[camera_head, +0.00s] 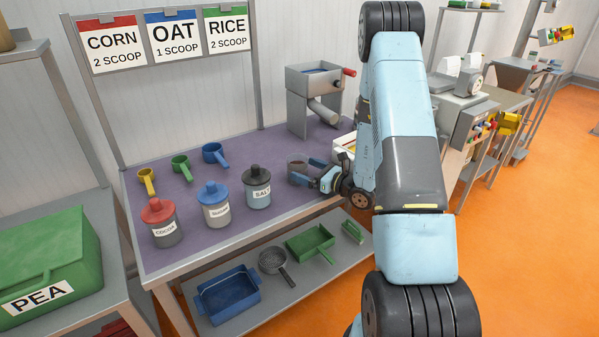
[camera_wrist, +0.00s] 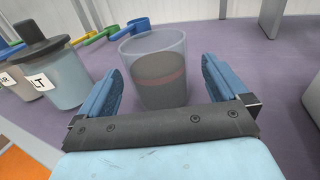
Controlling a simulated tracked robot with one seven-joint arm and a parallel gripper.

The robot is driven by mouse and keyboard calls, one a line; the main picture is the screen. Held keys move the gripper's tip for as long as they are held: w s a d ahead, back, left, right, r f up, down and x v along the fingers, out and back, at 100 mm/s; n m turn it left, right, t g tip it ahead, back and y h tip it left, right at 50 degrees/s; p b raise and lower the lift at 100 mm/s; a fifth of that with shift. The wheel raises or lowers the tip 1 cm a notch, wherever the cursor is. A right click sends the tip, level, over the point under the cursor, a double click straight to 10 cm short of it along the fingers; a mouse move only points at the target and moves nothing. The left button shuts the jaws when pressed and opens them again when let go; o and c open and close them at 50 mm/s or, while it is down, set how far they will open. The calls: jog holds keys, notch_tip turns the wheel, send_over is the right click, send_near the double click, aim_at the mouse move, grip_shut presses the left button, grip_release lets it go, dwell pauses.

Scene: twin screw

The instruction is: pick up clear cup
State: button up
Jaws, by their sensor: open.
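The clear cup (camera_wrist: 158,50) stands upright on the purple tabletop, see-through at the top with dark contents and a reddish band. In the wrist view it is between the two blue fingers of my open gripper (camera_wrist: 161,88), with a gap on each side. In the head view the clear cup (camera_head: 297,163) shows only in part beside my gripper (camera_head: 303,172), at the right of the labelled jars. My fingers hide some of it there.
The salt jar (camera_head: 257,188) stands close to the left of my gripper. The sugar jar (camera_head: 213,204), the cocoa jar (camera_head: 160,223) and coloured scoops (camera_head: 181,167) are further left. A grey machine (camera_head: 315,98) stands behind. A white container (camera_head: 344,142) is partly hidden by my arm.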

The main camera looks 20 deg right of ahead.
jog(key=shift+f+x, duration=0.2)
jog(key=shift+x, duration=1.9)
jog(key=shift+s, duration=0.1)
jog(key=c, duration=1.1)
jog(key=shift+r, duration=0.1)
